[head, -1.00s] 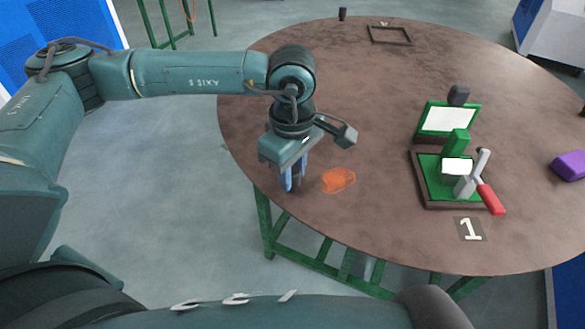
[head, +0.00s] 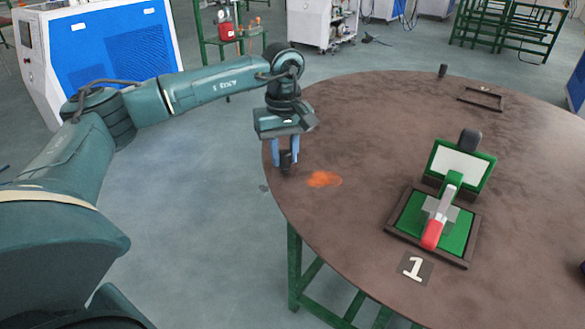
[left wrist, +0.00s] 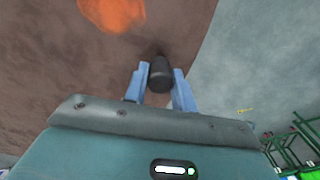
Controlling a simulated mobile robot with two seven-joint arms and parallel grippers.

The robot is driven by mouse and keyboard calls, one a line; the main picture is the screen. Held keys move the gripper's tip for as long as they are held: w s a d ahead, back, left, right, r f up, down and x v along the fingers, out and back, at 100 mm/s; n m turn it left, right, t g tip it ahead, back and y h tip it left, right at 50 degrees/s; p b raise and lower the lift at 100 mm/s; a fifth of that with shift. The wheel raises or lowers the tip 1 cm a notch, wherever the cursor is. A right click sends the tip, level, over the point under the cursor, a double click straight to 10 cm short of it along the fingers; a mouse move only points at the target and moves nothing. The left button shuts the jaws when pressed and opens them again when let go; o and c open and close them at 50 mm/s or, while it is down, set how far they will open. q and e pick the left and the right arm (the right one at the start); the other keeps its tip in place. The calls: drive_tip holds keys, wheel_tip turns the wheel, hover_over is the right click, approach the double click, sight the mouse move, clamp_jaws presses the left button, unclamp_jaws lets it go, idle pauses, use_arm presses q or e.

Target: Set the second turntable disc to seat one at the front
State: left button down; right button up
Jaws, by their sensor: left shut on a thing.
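The turntable disc (head: 370,130) is a large round brown top on green legs. Seat one has a white "1" plate (head: 415,268) and stands at the right front of the head view. It holds a green fixture (head: 455,235) with a white panel and a red-handled clamp (head: 433,233). My left gripper (head: 287,160) is at the disc's left rim, its blue fingers shut on a dark upright knob (left wrist: 161,74). The knob's lower part shows between the fingers in the head view (head: 286,164). My right gripper is not in view.
An orange patch (head: 323,179) lies on the disc beside my left gripper. Another dark knob (head: 442,70) and an empty dark frame (head: 481,99) are at the far side. A blue-and-white cabinet (head: 110,45) stands behind my left arm. The floor left of the disc is clear.

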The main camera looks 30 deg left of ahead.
use_arm(q)
drive_tip(key=shift+s+d, duration=0.1)
drive_tip(key=shift+d, duration=0.15)
drive_tip(key=c, duration=1.1)
unclamp_jaws()
drive_tip(key=shift+a, duration=0.1)
drive_tip(key=shift+c, duration=0.2)
drive_tip(key=shift+r, duration=0.35)
wheel_tip(320, 180, up, 12)
drive_tip(key=shift+r+b, duration=0.25)
drive_tip(key=shift+b, duration=0.05)
